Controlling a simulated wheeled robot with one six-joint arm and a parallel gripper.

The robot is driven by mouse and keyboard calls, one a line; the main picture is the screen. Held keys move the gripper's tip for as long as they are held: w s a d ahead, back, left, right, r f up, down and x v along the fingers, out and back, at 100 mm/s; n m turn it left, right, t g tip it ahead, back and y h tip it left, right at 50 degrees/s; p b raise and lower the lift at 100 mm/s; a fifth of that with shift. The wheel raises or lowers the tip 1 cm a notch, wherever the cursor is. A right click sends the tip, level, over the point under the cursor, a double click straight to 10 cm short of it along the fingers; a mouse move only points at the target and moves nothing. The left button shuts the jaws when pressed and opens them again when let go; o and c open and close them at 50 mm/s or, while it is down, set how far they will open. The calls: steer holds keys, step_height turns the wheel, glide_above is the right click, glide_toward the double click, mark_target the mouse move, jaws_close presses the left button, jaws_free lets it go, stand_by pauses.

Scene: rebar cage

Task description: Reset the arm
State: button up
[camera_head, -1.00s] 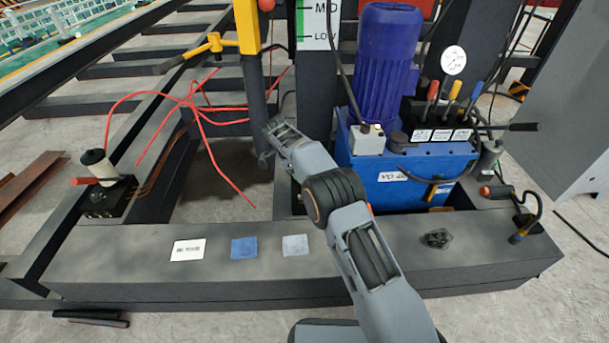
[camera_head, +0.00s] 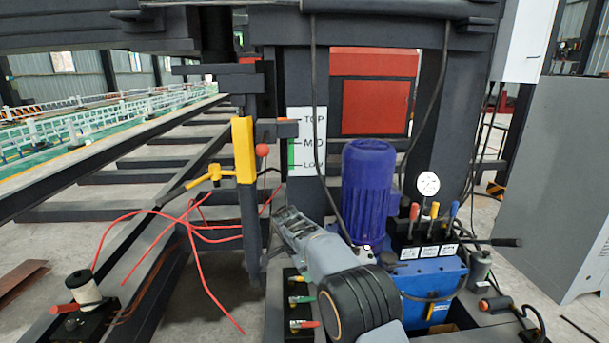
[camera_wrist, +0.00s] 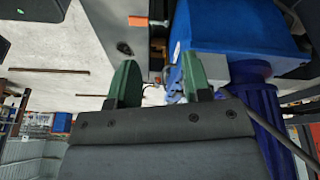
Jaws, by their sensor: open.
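My gripper (camera_wrist: 160,84) shows in the wrist view with its two green fingers apart and nothing between them. Beyond the fingertips are the blue pump unit and grey floor. In the head view my grey arm rises from the bottom centre and bends up and left, in front of the blue pump unit (camera_head: 432,275). I cannot make out the gripper's fingers there. The arm hides part of the pump unit and the base behind it.
A blue motor (camera_head: 367,190) stands just behind my arm. Coloured levers (camera_head: 433,212) and a gauge (camera_head: 428,184) are to its right. A yellow post (camera_head: 244,150) and loose red cables (camera_head: 195,235) are to the left. Small valves (camera_head: 300,300) sit close left of the arm.

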steer(key=s+d+r+n+y+p, duration=0.1)
steer(key=s+d+r+n+p, duration=0.2)
steer(key=r, duration=0.5)
steer(key=s+d+r+n+t+p, duration=0.1)
steer(key=s+d+r+p, duration=0.35)
steer(key=r, duration=0.45)
steer(key=s+d+r+n+y+p, duration=0.1)
steer(key=s+d+r+n+p, duration=0.1)
steer(key=s+r+p, duration=0.45)
steer(key=s+d+r+n+t+p, duration=0.1)
steer(key=s+d+r+n+p, duration=0.2)
steer(key=s+r+p, duration=0.3)
steer(key=s+d+r+n+t+y+p, duration=0.1)
steer(key=s+d+r+n+p, duration=0.2)
steer(key=s, duration=0.7)
step_height(320, 180, up, 3)
steer(key=n+p, duration=0.2)
steer(key=p, duration=0.1)
steer(key=shift+s+d+r, duration=0.2)
steer(key=shift+s+d, duration=0.05)
steer(key=shift+d, duration=0.05)
